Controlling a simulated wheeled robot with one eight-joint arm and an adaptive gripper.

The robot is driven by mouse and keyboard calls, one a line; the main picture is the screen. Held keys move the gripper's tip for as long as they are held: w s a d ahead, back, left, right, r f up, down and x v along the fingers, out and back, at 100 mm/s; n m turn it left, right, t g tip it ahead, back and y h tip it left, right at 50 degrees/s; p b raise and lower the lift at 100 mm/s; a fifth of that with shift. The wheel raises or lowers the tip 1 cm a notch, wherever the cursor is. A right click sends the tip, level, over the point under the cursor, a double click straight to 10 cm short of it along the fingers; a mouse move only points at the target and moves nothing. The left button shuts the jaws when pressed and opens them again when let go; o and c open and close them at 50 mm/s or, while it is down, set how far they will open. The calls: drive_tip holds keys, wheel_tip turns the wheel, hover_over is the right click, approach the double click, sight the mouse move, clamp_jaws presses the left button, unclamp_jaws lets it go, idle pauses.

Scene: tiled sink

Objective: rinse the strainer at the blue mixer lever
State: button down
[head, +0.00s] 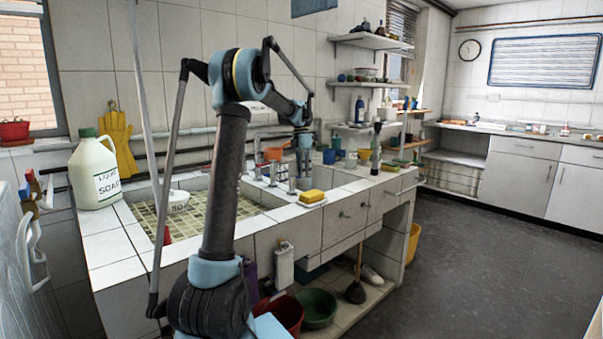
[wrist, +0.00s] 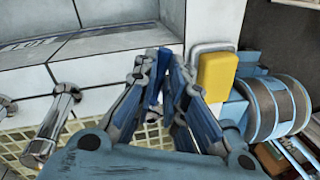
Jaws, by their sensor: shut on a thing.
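My gripper (head: 304,170) points down beside the chrome taps (head: 282,172) at the sink's right part. In the wrist view my gripper (wrist: 168,58) has its fingers close together. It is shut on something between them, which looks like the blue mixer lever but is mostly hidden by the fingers. A small white round vessel (head: 178,201) sits in the tiled basin (head: 142,216); I cannot tell if it is the strainer. An orange bowl-like thing (head: 273,153) shows behind the taps. A chrome tap (wrist: 62,110) stands left of my fingers.
A yellow sponge (head: 313,196) lies on the counter near the gripper, also seen in the wrist view (wrist: 217,75). A soap jug (head: 95,172) stands at the left. Cups and bottles crowd the back right. Floor (head: 470,260) to the right is clear.

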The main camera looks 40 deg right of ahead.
drive_tip(key=c, duration=1.7)
unclamp_jaws()
drive_tip(key=shift+w, duration=0.1)
drive_tip(key=shift+o, duration=0.2)
drive_tip(key=shift+r, duration=0.1)
wheel_tip(320, 180, up, 12)
drive_tip(key=w, duration=0.2)
drive_tip(key=shift+w+d+f, duration=0.15)
drive_tip(key=shift+d+f, duration=0.05)
drive_tip(key=shift+f, duration=0.05)
